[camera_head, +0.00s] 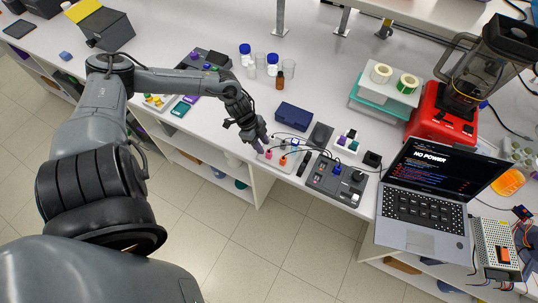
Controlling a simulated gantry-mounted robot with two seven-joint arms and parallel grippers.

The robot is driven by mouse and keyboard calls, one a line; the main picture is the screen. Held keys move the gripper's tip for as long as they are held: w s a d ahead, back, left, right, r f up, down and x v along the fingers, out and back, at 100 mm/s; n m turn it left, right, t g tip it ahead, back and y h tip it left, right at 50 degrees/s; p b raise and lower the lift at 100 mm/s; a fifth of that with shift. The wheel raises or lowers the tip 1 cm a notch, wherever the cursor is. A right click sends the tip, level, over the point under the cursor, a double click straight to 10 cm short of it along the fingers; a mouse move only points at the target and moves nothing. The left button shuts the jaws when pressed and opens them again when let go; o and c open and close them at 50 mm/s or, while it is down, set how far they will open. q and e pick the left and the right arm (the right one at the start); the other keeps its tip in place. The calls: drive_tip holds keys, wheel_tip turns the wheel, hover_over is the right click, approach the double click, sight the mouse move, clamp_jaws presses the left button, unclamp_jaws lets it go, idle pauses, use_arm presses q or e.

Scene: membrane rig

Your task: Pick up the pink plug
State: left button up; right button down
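A small pink plug (269,155) stands at the left end of a small pale block (275,163) near the table's front edge. An orange plug (283,160) stands just to its right. My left gripper (258,146) reaches in from the left, pointing down, just left of and behind the pink plug. Its fingers are small and dark, so I cannot tell whether they are open or touch the plug. My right gripper is not in view.
Black cables run from the plugs toward a dark control box (336,182). A laptop (430,190) reading "NO POWER" stands at the right. A dark blue box (294,117), small bottles (280,80) and a red blender (443,125) stand behind. Bare table lies left of the blue box.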

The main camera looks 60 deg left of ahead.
sight(268, 150)
use_arm(q)
drive_tip(key=f, duration=0.1)
drive_tip(key=w+d+f, duration=0.1)
drive_tip(key=d+f, duration=0.1)
drive_tip(key=shift+w+d+f, duration=0.1)
drive_tip(key=shift+w+f, duration=0.05)
drive_tip(key=shift+w, duration=0.25)
drive_tip(key=shift+d+f, duration=0.1)
drive_tip(key=shift+f, duration=0.45)
clamp_jaws()
